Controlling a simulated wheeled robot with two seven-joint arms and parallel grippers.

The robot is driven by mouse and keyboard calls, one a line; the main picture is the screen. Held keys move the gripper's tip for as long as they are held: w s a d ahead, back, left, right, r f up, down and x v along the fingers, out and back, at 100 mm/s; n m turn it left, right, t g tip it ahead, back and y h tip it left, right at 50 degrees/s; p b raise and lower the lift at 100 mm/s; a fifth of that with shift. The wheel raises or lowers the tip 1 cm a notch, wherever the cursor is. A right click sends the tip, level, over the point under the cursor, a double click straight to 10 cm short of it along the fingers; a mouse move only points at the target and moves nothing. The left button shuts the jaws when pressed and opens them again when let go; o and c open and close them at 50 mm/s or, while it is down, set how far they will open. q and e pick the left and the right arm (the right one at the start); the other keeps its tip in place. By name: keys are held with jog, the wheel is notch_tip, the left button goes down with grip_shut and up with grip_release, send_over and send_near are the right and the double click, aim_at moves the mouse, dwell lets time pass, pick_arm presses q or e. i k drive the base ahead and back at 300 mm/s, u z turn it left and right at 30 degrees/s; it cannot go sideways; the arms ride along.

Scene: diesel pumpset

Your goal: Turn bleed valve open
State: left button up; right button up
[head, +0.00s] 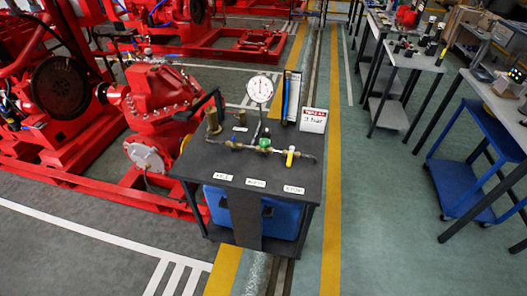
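A dark bench (225,165) stands in the middle of the head view. A metal pipe run lies across its top, with brass fittings, a green valve knob (264,143) and a yellow valve handle (290,157). The yellow handle points up and slightly across the pipe. A round white pressure gauge (260,89) stands above the pipe on a thin stem. I cannot tell which valve is the bleed valve, as the label text is too small to read. Neither of my grippers is in view.
White labels (256,183) line the bench's front edge. A white sign (313,120) and a brass cylinder (213,121) stand behind the pipe. A blue bin (285,220) is underneath. Red pump machinery (160,105) is close on the left. Open floor (385,200) lies right, before a blue cart (460,185).

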aim_at(265, 143)
jog(key=z, duration=0.45)
jog(key=i, duration=0.95)
jog(key=u, duration=0.05)
